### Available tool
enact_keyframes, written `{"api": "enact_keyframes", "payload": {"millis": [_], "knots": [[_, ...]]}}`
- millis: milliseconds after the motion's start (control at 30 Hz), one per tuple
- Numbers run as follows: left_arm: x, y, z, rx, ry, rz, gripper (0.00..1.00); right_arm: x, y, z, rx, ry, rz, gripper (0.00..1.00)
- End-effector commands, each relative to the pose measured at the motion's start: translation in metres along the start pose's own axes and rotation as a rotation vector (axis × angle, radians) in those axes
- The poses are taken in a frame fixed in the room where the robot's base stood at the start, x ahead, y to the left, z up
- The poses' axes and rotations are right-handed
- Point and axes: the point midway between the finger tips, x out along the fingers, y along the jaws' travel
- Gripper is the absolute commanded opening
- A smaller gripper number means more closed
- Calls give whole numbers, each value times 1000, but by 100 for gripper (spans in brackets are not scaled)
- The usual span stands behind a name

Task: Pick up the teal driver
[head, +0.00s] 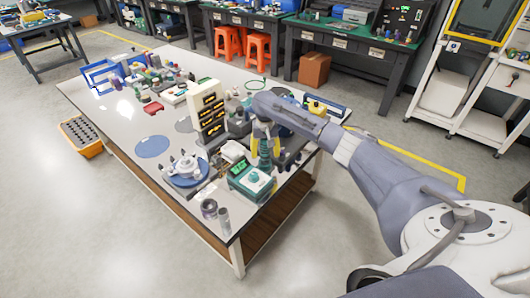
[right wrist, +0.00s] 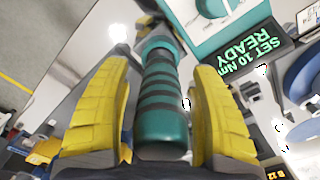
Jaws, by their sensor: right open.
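The teal driver (right wrist: 162,105), with dark bands around its handle, stands between the two yellow fingers of my right gripper (right wrist: 163,75) in the right wrist view. A gap shows on each side of the handle, so the fingers are around it but apart from it. In the head view my right gripper (head: 265,150) points down over the near right part of the table, just behind a teal tester box (head: 250,181). My left gripper is in neither view.
The tester's screen (right wrist: 245,55) reads "SET 10 Nm READY". Two metal cylinders (head: 216,213) stand near the table's front corner.

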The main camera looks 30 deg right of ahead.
Motion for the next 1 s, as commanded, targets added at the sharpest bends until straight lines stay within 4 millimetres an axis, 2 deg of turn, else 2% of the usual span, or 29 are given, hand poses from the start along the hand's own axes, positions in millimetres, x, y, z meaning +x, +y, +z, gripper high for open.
{"api": "enact_keyframes", "payload": {"millis": [167, 700, 1000], "knots": [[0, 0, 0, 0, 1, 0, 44, 0, 0, 0, 0, 0, 0, 61], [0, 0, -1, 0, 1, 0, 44, 0, 0, 0, 0, 0, 0, 0], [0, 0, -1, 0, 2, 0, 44, -2, 0, -1, 0, 2, -1, 0]]}}
